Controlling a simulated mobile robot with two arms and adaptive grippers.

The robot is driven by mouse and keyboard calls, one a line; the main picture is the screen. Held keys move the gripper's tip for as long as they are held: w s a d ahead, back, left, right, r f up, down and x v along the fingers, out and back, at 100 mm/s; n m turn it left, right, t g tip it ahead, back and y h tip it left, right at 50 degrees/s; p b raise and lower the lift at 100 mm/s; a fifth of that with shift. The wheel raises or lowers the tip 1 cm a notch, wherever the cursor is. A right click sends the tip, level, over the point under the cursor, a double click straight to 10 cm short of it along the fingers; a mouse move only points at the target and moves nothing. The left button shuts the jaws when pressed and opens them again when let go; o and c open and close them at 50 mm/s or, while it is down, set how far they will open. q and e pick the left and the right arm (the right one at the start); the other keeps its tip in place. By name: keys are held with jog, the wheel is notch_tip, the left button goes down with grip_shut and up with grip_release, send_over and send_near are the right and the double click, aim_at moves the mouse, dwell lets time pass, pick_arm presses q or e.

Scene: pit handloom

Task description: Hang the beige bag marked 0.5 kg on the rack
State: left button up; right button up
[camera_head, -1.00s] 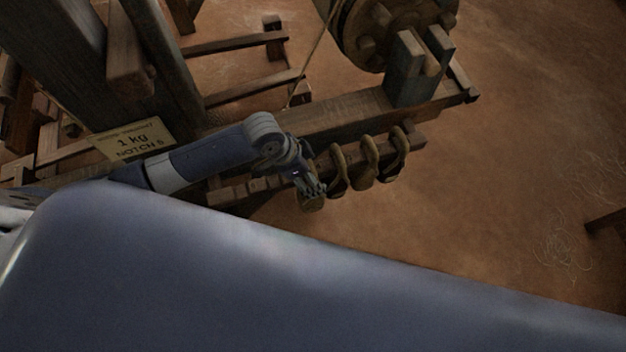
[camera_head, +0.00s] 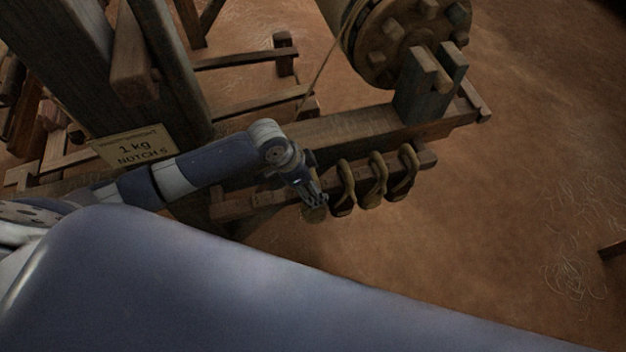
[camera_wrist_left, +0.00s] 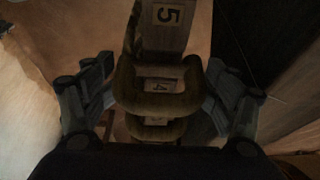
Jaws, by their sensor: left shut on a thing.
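My left gripper (camera_head: 312,198) is at the rack (camera_head: 240,206), just left of the hanging bags. It is shut on a small beige-brown bag (camera_head: 314,214), which shows only in part below the fingers; its marking cannot be read. In the left wrist view a thick brown loop (camera_wrist_left: 158,103) lies between the two fingers, in front of a label reading 4. I cannot tell from the picture whether the rack carries any of the bag's weight. A label reading 5 (camera_wrist_left: 167,14) is on the rack beyond. My right gripper is not in view.
A "1 kg notch 5" card (camera_head: 135,146) is at left. The earth floor is open at right.

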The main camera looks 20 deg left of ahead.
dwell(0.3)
pick_arm(q)
jog(key=shift+f, duration=0.2)
dwell(0.3)
jog(key=o, duration=2)
jog(key=shift+f, duration=0.1)
